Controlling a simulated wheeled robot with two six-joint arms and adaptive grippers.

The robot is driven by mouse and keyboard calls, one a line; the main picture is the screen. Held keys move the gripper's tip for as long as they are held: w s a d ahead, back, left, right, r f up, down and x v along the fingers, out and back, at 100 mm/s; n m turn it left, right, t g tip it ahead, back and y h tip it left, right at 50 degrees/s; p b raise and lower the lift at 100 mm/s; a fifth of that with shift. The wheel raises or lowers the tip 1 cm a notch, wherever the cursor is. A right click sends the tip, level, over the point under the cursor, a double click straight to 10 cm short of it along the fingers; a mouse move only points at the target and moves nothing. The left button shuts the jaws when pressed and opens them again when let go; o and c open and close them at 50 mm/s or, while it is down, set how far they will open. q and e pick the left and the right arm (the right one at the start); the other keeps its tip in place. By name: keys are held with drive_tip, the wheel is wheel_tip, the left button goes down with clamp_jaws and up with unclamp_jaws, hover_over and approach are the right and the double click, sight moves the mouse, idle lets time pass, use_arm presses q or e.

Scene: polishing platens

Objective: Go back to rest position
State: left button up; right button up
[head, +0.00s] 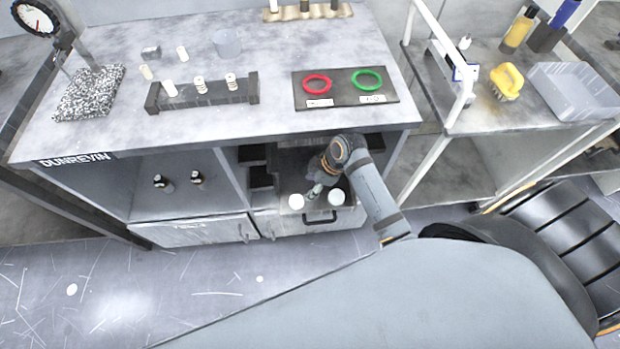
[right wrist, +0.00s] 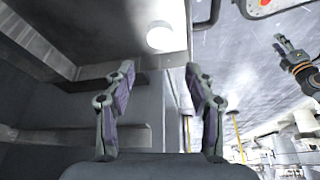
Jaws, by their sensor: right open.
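My right gripper (head: 315,190) is low in the open drawer area under the bench in the head view, beside two white round-topped pieces. In the right wrist view its fingers (right wrist: 160,73) are spread apart with nothing between them. One white piece (head: 296,201) is just left of the gripper and the other (head: 337,197) just right of it. A white round piece (right wrist: 160,37) shows beyond the fingertips in the wrist view. A gripper that looks like my left one (right wrist: 282,44) shows at the right of the wrist view, too small to read its jaws.
The bench top (head: 260,130) hangs over the drawer (head: 318,220), close to my right arm. On it are a dark rack (head: 205,95) and a plate (head: 345,97) with a red ring (head: 317,84) and a green ring (head: 367,79). The floor (head: 110,290) in front is open.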

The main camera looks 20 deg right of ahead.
drive_tip(key=s+d+r+m+t+h, duration=0.1)
drive_tip(key=s+d+r+m+h, duration=0.1)
drive_tip(key=s+d+r+m, duration=0.3)
drive_tip(key=s+d+r+m+t+h, duration=0.1)
drive_tip(key=s+d+r+m+h, duration=0.2)
drive_tip(key=s+m, duration=0.3)
wheel_tip(320, 180, down, 22)
drive_tip(key=s+d+g+p, duration=0.2)
drive_tip(key=p, duration=0.1)
drive_tip(key=s+f+p, duration=0.1)
drive_tip(key=s+f, duration=0.6)
drive_tip(key=s, duration=0.2)
drive_tip(key=s+d+f+g+p, duration=0.1)
drive_tip(key=s+f, duration=0.7)
drive_tip(key=s, duration=0.2)
drive_tip(key=shift+s+d+m+p, duration=0.15)
drive_tip(key=shift+d+m+p, duration=0.15)
drive_tip(key=shift+p, duration=0.1)
